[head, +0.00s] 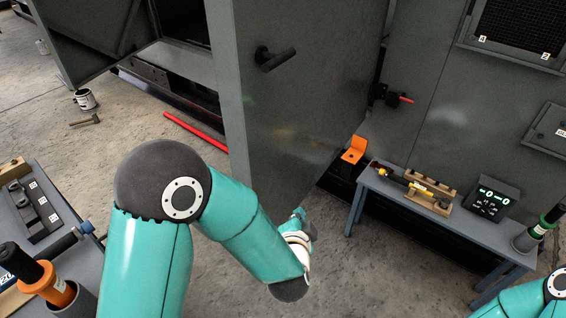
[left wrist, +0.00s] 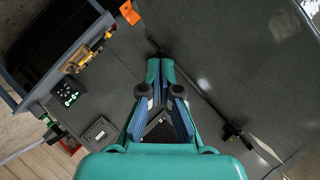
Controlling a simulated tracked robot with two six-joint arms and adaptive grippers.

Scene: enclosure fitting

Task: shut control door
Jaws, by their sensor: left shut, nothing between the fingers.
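The large grey control door (head: 305,120) stands open in the middle of the head view, with a dark handle (head: 275,58) near its top. It also appears to fill the right of the left wrist view (left wrist: 240,50). My left arm crosses in front of its lower part. Only a little of my left gripper (head: 299,213) shows, by the door's lower right edge. In the left wrist view the left gripper (left wrist: 162,65) is shut and empty, its fingertips close to grey panels; contact cannot be told. My right gripper is out of view.
A blue-grey table (head: 440,235) with tools and a digital display (head: 490,200) stands at right. An orange block (head: 353,150) is beyond it. Another grey door (head: 85,30) stands open at upper left. A red bar (head: 195,131) lies on the floor. A bench (head: 50,200) is at left.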

